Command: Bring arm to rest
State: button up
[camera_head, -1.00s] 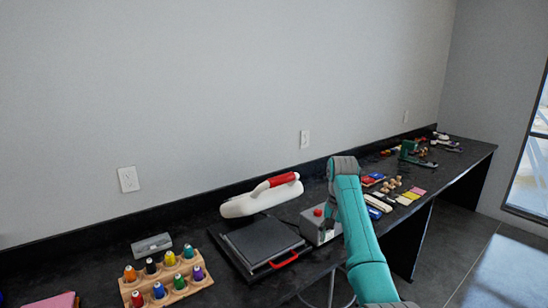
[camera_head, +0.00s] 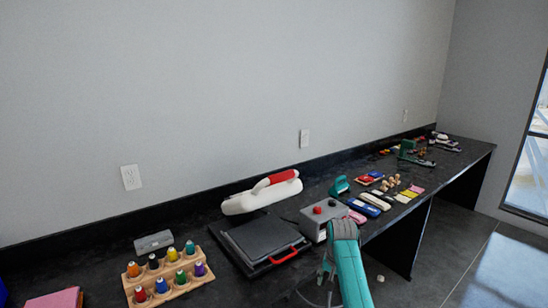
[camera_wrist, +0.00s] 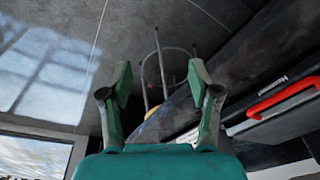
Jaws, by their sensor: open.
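My arm, teal with grey joints, reaches up from the bottom of the head view in front of the bench. My gripper (camera_wrist: 160,85) shows in the wrist view with its two fingers wide apart and nothing between them. It hangs in the air beside the bench edge, with the floor and a stool behind it. In the head view the gripper itself is not clearly visible.
The black bench (camera_head: 200,208) runs along the wall. On it are a flat press (camera_head: 262,238) with a red handle, a grey box (camera_head: 322,216) with a red knob, and a wooden rack (camera_head: 172,287) of coloured spools. A stool (camera_wrist: 150,70) stands below; floor (camera_head: 470,250) is open at right.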

jog(key=s+f+n+t, duration=0.1)
jog(key=s+f+t, duration=0.1)
jog(key=s+f, duration=0.6)
jog(key=s+f+t, duration=0.1)
jog(key=s+f, duration=0.4)
jog(key=f, duration=0.7)
jog(key=s+f+n+t, duration=0.1)
jog(key=s+f+t, duration=0.15)
jog(key=s, duration=0.75)
jog(key=s+f+t, duration=0.1)
jog(key=s+f, duration=0.2)
jog(key=s, duration=0.8)
jog(key=s+r+t, duration=0.1)
jog(key=s+r, duration=0.2)
jog(key=s, duration=0.3)
jog(key=s+r+n+t, duration=0.1)
jog(key=s+r, duration=0.1)
jog(key=s, duration=0.4)
jog(key=s+r+t, duration=0.1)
jog(key=s+r, duration=0.2)
jog(key=s, duration=0.3)
jog(key=s+r+t, duration=0.1)
jog(key=s+r, duration=0.5)
jog(key=r, duration=0.4)
jog(key=s+r+n+t, duration=0.1)
jog(key=s+r+t, duration=0.1)
jog(key=s+r, duration=0.5)
notch_tip(320, 180, up, 4)
jog(key=shift+r, duration=0.1)
